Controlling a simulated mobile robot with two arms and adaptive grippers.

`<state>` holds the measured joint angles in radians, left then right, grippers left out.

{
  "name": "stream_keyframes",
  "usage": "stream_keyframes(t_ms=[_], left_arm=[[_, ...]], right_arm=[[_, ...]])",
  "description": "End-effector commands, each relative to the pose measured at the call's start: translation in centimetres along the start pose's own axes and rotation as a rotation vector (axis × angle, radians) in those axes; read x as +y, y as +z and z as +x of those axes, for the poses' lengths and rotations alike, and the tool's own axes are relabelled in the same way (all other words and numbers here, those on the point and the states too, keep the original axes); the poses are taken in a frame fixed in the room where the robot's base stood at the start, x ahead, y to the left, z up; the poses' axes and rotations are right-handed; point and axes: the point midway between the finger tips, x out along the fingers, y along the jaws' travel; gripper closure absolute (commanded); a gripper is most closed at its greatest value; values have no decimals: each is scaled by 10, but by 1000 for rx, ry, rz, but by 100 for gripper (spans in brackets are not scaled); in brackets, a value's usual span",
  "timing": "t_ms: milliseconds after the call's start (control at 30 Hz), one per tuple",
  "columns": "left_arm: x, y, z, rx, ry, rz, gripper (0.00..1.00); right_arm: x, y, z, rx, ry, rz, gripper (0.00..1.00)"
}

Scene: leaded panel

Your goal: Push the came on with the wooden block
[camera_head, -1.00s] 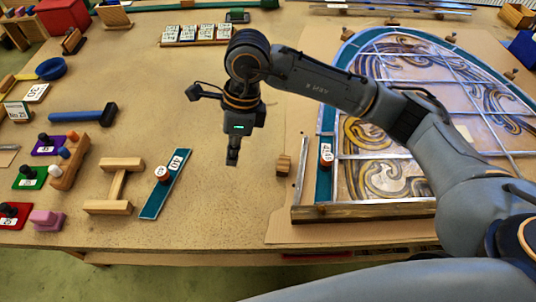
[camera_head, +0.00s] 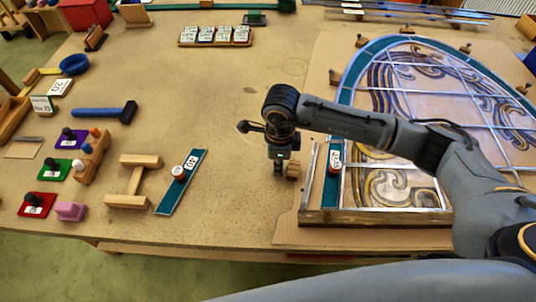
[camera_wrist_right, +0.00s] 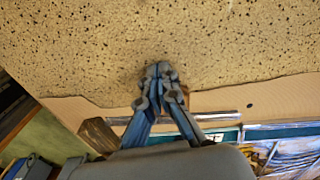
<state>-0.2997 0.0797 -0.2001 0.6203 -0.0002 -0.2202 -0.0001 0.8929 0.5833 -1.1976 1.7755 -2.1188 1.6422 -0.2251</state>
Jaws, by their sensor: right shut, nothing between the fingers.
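The small wooden block (camera_head: 293,169) lies just left of the leaded panel in the head view, partly behind my right gripper. The came, a thin grey metal strip (camera_head: 308,178), lies along the panel's left edge beside a teal glass strip (camera_head: 331,183). My left gripper is not in view.
A wooden batten (camera_head: 375,217) bounds the panel's near edge. Left of the gripper are a loose teal strip (camera_head: 181,183), an H-shaped wooden piece (camera_head: 134,181) and a blue-handled hammer (camera_head: 105,112). The table between the hammer and my gripper is mostly clear.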

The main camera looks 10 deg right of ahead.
Motion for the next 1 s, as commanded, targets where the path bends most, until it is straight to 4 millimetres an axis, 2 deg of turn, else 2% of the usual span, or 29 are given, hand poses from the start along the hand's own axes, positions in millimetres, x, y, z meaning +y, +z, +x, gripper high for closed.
stream_keyframes(t_ms=[133,467,567,800,1000], left_arm=[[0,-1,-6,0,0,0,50],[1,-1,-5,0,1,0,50],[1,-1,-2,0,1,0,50],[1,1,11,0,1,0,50],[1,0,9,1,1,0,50]], right_arm=[[0,-9,-1,-1,-1,0,100],[0,-10,0,-2,-1,0,100],[-1,-14,1,-1,-1,1,100],[-1,-40,2,-1,-2,1,100],[0,-40,0,-2,-1,-1,100]])
